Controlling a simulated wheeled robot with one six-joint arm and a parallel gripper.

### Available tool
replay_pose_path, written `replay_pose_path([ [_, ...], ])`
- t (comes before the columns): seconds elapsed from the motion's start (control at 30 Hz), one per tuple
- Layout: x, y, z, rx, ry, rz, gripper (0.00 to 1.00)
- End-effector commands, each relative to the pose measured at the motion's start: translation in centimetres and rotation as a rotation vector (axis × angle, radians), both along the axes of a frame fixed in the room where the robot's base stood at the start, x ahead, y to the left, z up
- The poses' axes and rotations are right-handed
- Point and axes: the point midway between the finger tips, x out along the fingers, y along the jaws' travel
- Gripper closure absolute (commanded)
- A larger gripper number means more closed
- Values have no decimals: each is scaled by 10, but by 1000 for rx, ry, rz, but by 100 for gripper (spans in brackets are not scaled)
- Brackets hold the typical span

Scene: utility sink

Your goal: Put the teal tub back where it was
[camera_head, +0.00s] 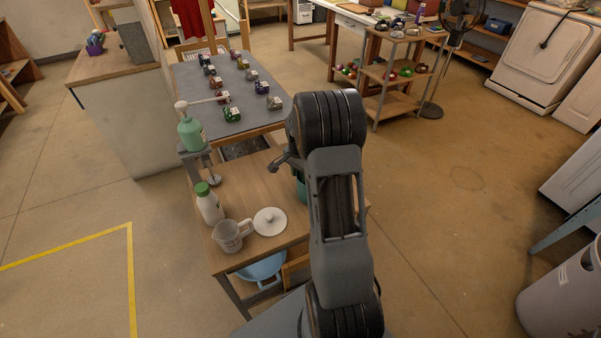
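A dark green-teal thing (300,185), probably the teal tub, shows as a narrow strip at the right part of the wooden table. My arm hides most of it, so I cannot tell whether it stands on the table or is held. A small dark grey part (283,161), which seems to belong to my gripper, sticks out left of the arm above the table. My fingertips are hidden behind the arm, and I cannot see whether they are open or shut.
The wooden table (245,190) holds a white bottle with green cap (209,204), a clear measuring jug (229,236) and a round white lid (270,221). A green pump bottle (191,131) stands at its back left. A light blue basin (262,269) sits below. The table's middle is bare.

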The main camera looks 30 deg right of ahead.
Motion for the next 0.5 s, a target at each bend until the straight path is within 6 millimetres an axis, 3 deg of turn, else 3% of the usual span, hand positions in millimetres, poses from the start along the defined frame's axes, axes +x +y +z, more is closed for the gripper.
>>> replay_pose_path([
  [0.17,1,0,17,-2,-4,0,72],
  [0.5,4,1,81,-2,-5,0,72],
])
